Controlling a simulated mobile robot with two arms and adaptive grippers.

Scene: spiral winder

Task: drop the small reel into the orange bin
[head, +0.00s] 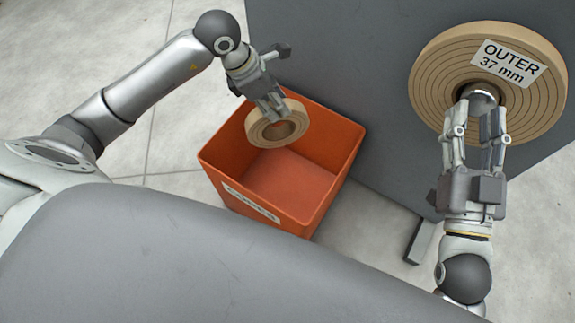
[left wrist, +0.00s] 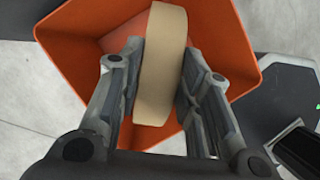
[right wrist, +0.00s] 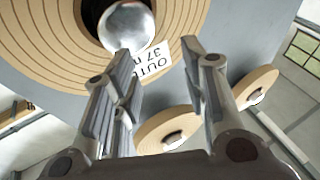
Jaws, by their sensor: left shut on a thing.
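The small reel (head: 262,134) is a tan ring held by my left gripper (head: 272,110) above the orange bin (head: 328,192). In the left wrist view the reel (left wrist: 163,65) sits between the two fingers of the left gripper (left wrist: 160,85), with the bin (left wrist: 70,40) below it. The bin looks empty inside where it shows, and a white label is on its front wall. My right gripper (head: 478,125) is open in front of the large reel's hub, with its fingers apart and nothing between them in the right wrist view (right wrist: 160,85).
A large tan reel (head: 437,92) labelled "OUTER 37 mm" is mounted on the dark grey panel (head: 330,60), with a shiny hub (right wrist: 126,26) at its centre. Two smaller reels (right wrist: 155,128) (right wrist: 252,90) show in the right wrist view. Pale floor (head: 170,205) lies left of the bin.

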